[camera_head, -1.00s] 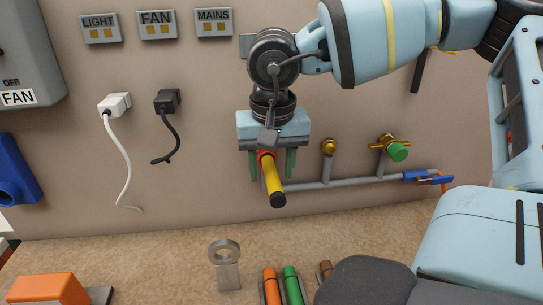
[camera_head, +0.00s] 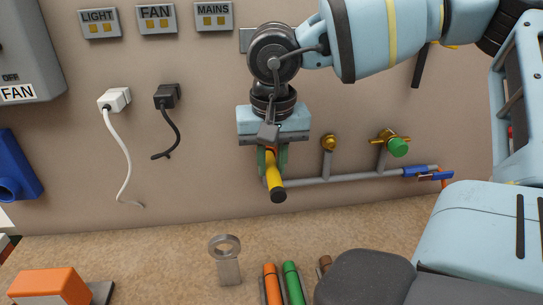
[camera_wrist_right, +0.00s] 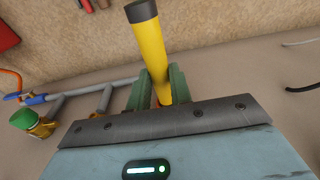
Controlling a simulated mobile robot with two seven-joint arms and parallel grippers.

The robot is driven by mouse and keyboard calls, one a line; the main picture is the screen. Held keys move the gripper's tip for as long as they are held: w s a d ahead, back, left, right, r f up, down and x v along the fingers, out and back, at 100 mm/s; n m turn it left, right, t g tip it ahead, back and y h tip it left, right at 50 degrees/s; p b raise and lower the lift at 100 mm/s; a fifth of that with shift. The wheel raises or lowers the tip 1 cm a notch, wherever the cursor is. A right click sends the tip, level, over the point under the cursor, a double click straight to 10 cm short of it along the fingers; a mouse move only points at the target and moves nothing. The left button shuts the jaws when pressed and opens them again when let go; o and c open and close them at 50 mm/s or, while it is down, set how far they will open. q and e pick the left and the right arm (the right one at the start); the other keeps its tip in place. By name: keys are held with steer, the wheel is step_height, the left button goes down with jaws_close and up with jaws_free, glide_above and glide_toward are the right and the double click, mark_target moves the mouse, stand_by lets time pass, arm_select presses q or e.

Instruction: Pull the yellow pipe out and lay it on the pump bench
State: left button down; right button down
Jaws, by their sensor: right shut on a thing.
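The yellow pipe (camera_head: 274,178) with a black end cap sticks out from the wall toward me. It also shows in the right wrist view (camera_wrist_right: 151,45). My right gripper (camera_head: 272,160) is shut on the pipe, with one green finger on each side. The same fingers show in the right wrist view (camera_wrist_right: 157,85). The pipe's inner end is hidden behind the gripper. The tan bench top (camera_head: 165,245) lies below, in front of the wall. My left gripper is not in view.
A grey wall pipe (camera_head: 335,180) with a brass fitting (camera_head: 328,143) and a green-knobbed valve (camera_head: 397,147) runs right of the gripper. An upright ring stand (camera_head: 228,268), an orange block (camera_head: 50,286) and coloured tubes (camera_head: 291,280) sit on the bench. The bench's left middle is clear.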

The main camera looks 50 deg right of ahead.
mark_target(276, 181)
steer(key=shift+s+a, duration=0.55)
steer(key=shift+s, duration=0.05)
stand_by(1.1)
steer(key=shift+s+a, duration=0.9)
steer(key=shift+s, duration=0.25)
